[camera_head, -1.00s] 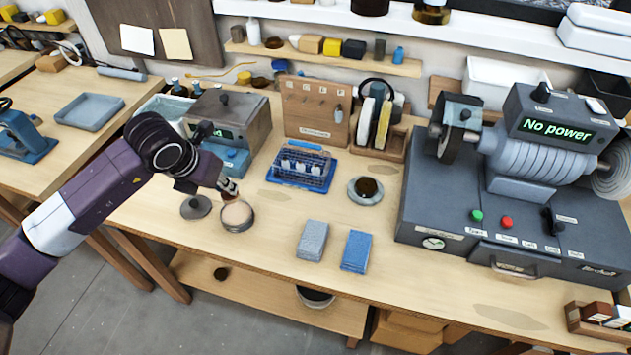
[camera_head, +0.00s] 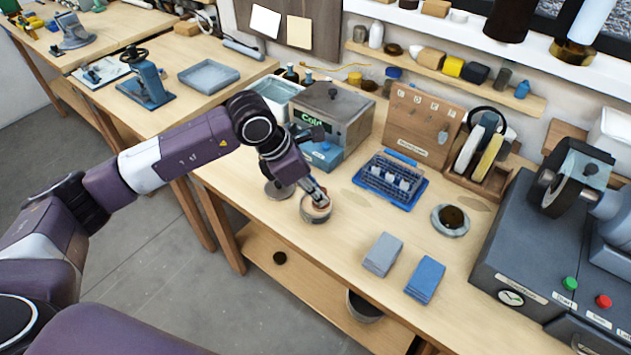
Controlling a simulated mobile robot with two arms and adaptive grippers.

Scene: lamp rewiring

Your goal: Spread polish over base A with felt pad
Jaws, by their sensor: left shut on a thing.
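My left gripper (camera_head: 320,194) points down, shut, at a round metal-rimmed piece (camera_head: 316,216) near the table's front left edge. A pale, brownish round top shows at its fingertips; it seems to be the felt pad, but the fingers partly cover it. The round piece looks like base A, though no label is readable. Whether the pad touches it, and whether polish lies on it, I cannot tell. A flat grey disc (camera_head: 276,191) lies just left of it, partly behind the gripper. My right gripper is out of view.
A grey block (camera_head: 382,254) and a blue block (camera_head: 425,279) lie to the right. A dark machine (camera_head: 530,260) fills the right side.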

